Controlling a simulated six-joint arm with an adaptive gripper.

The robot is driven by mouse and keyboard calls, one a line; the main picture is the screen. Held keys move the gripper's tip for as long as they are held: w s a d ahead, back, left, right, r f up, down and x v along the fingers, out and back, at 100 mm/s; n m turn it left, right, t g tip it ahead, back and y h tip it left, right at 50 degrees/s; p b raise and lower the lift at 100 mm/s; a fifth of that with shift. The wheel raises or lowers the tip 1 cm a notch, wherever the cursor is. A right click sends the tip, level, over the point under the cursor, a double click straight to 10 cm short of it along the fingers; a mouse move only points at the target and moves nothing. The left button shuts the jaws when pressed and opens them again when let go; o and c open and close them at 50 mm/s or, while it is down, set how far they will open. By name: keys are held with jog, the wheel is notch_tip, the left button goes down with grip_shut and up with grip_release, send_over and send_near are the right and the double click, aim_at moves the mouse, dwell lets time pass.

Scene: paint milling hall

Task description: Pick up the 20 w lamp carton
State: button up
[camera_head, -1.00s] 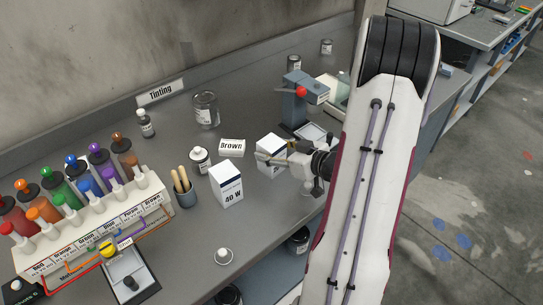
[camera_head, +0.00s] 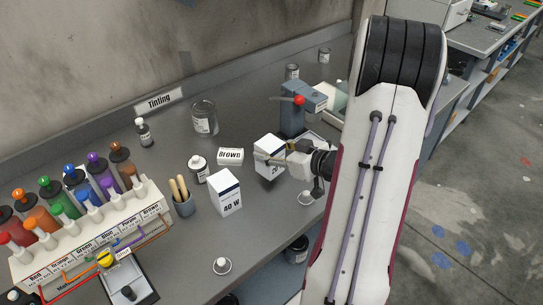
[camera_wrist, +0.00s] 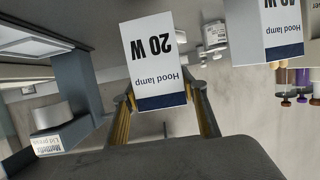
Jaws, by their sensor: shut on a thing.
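The 20 W lamp carton (camera_wrist: 156,60), a white box with a dark blue band, stands out in the wrist view, its print upside down there. In the head view the same carton (camera_head: 267,144) is right of the 40 W carton. My gripper (camera_wrist: 160,103) is shut on the 20 W carton, a finger at each side. In the head view my gripper (camera_head: 270,158) reaches it from the right. The carton looks slightly above the bench; the exact gap is hard to tell. The 40 W carton (camera_head: 225,193) stands apart on the bench.
A grey lever press (camera_head: 292,118) stands close behind the carton. Bare grey bench (camera_head: 262,218) lies in front.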

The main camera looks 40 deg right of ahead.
jog(key=shift+r, duration=3.45)
